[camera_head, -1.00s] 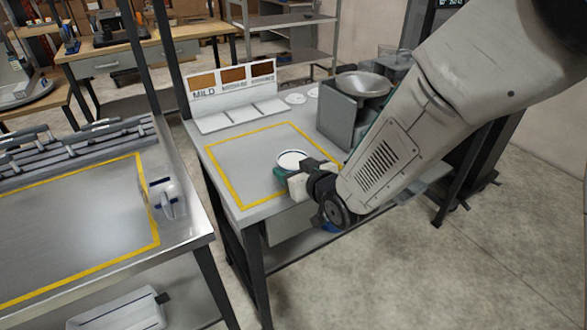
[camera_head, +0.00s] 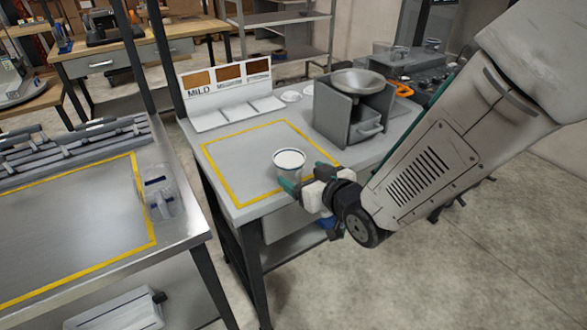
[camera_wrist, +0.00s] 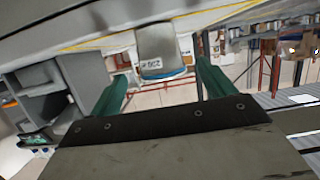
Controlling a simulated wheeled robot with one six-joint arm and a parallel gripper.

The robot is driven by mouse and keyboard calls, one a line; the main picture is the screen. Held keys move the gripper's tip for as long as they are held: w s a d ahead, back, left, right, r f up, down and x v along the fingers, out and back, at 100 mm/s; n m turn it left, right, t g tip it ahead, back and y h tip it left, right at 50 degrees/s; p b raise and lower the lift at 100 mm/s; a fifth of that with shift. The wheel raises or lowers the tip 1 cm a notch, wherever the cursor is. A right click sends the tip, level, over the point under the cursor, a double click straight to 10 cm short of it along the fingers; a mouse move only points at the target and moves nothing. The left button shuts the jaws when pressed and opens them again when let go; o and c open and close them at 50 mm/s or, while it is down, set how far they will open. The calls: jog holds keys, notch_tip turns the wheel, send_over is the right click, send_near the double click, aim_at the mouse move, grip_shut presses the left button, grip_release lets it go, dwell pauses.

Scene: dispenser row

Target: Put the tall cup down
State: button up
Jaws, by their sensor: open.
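The tall cup (camera_head: 288,165), pale with a white top, stands upright on the grey table (camera_head: 222,153), inside the yellow outline near its front edge. My gripper (camera_head: 307,178) is just in front and to the right of it, with green fingers pointing at it. In the wrist view the picture is upside down. There the cup (camera_wrist: 155,52) shows a label and a blue band between the two spread fingers of my gripper (camera_wrist: 162,82). The fingers are open with gaps on both sides of the cup, and its base is at the tabletop.
A grey dispenser with a metal bowl (camera_head: 358,82) stands behind right of the outline. A colour sign marked MILD (camera_head: 228,78) is at the back. A clear container (camera_head: 160,192) sits on the left table. The outlined area behind the cup is clear.

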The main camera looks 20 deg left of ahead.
jog(key=v, duration=0.5)
jog(key=d+r+m+g+h, duration=0.1)
jog(key=d+r+m+h, duration=0.25)
jog(key=d, duration=0.85)
jog(key=d+r+m+g+h, duration=0.1)
jog(key=d+r+m+h, duration=0.3)
jog(key=d, duration=0.8)
jog(key=s+d+r+g+h, duration=0.1)
jog(key=s+d+g+h, duration=0.1)
jog(key=s+d, duration=0.4)
jog(key=shift+s+d+r+g+h, duration=0.25)
jog(key=shift+d+h, duration=0.2)
jog(key=shift+d, duration=0.25)
jog(key=shift+o, duration=0.7)
jog(key=s+d+r+m+g, duration=0.1)
jog(key=s+d, duration=0.1)
jog(key=s, duration=0.3)
jog(key=s+d+r+m+g, duration=0.1)
jog(key=s+d+g, duration=0.1)
jog(key=s, duration=0.4)
jog(key=shift+s+d+r+h, duration=0.25)
jog(key=shift+d+h, duration=0.05)
jog(key=shift+d, duration=0.1)
jog(key=shift+s+m+g, duration=0.25)
jog(key=shift+s+g, duration=0.2)
